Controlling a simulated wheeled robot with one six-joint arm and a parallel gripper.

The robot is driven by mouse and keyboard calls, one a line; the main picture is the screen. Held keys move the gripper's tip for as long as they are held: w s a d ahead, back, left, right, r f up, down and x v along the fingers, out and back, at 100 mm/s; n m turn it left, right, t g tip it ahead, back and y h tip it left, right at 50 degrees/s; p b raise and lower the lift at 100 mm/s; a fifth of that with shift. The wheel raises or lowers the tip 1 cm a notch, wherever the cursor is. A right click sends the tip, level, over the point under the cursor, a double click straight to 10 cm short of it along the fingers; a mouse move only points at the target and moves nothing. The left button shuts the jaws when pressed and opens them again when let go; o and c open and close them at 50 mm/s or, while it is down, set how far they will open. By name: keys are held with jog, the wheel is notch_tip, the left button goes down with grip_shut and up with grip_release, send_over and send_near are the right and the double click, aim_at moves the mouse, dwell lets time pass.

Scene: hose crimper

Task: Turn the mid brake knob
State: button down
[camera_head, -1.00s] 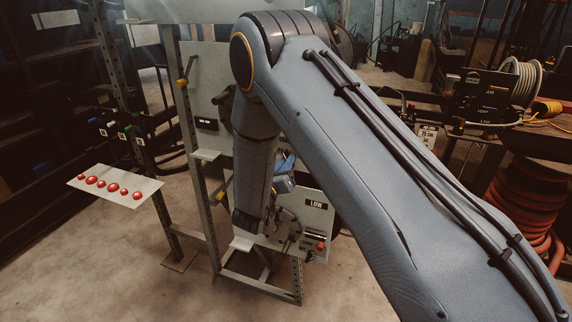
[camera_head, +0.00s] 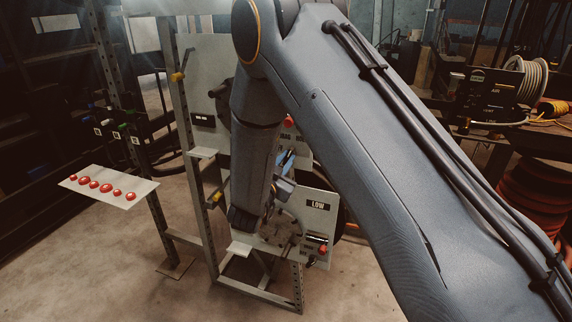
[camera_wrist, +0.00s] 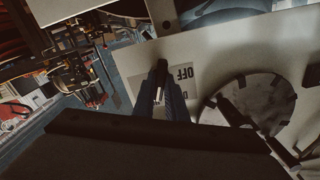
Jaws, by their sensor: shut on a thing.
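My gripper (camera_wrist: 161,85) shows in the wrist view, its blue fingers shut on a dark slim knob (camera_wrist: 160,62). It is probably the mid brake knob, but I cannot read its name. A light panel behind it carries a label (camera_wrist: 186,78) reading "OFF", partly covered by a finger. In the head view my blue gripper (camera_head: 285,161) is largely hidden by my arm, at the middle panel (camera_head: 206,135), whose dark label is too blurred to read. A red button (camera_head: 289,121) shows beside my arm.
The LOW panel (camera_head: 317,230) lies below my gripper. Open floor (camera_head: 90,270) lies in front.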

jog(key=shift+m+b, duration=0.35)
jog(key=shift+m, duration=0.35)
jog(key=c, duration=1.8)
grip_release()
jog(key=b+v, duration=0.2)
jog(key=v, duration=0.6)
jog(key=shift+w, duration=0.1)
